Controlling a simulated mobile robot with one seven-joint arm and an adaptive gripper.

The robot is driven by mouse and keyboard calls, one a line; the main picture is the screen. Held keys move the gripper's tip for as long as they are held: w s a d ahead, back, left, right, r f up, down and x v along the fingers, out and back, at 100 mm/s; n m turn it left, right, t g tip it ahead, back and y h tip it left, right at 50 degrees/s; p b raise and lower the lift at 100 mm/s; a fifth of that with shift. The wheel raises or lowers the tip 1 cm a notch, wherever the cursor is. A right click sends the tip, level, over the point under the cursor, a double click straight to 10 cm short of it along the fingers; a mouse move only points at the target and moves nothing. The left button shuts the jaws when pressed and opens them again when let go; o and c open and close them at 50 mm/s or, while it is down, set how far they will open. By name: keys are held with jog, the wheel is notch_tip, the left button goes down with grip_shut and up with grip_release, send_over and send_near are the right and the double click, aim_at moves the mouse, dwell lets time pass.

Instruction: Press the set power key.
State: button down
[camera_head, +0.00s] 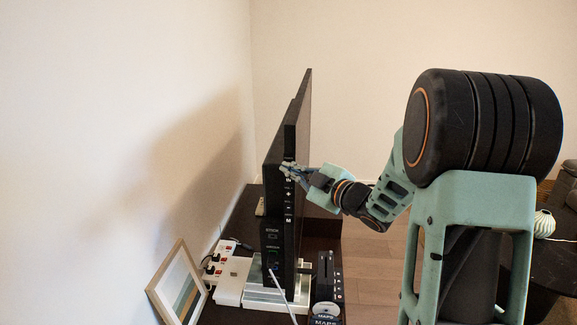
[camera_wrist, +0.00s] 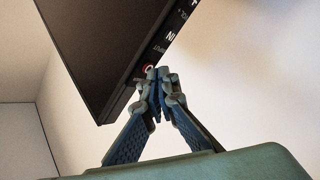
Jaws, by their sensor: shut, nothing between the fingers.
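The set is a black flat-screen television (camera_head: 290,142), seen nearly edge-on in the head view; its dark panel also fills the upper left of the wrist view (camera_wrist: 100,45). A column of white-marked keys (camera_head: 289,205) runs down its side edge. In the wrist view, a round key with a red ring, the power key (camera_wrist: 148,68), shows at the end of the row. My gripper (camera_head: 288,172) is shut and empty, with its fingertips at the upper part of the key column. In the wrist view the fingertips (camera_wrist: 155,82) partly overlap the power key; I cannot tell whether they touch it.
The television stands on a dark cabinet close to the wall. A framed picture (camera_head: 178,284), a white power strip (camera_head: 213,265) and a black box-shaped device (camera_head: 325,275) stand around its foot. A white cable (camera_head: 281,290) runs in front.

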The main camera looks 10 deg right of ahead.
jog(key=shift+w+d, duration=0.1)
jog(key=shift+w, duration=0.1)
dwell(0.4)
jog(key=shift+s, duration=0.1)
jog(key=shift+s+a+b, duration=0.25)
jog(key=shift+s+b, duration=0.05)
jog(key=shift+s, duration=0.35)
jog(key=s, duration=0.1)
jog(key=s+a, duration=0.1)
jog(key=s, duration=0.1)
jog(key=s+b, duration=0.1)
jog(key=shift+s+a, duration=0.25)
jog(key=shift+s, duration=0.15)
dwell(0.9)
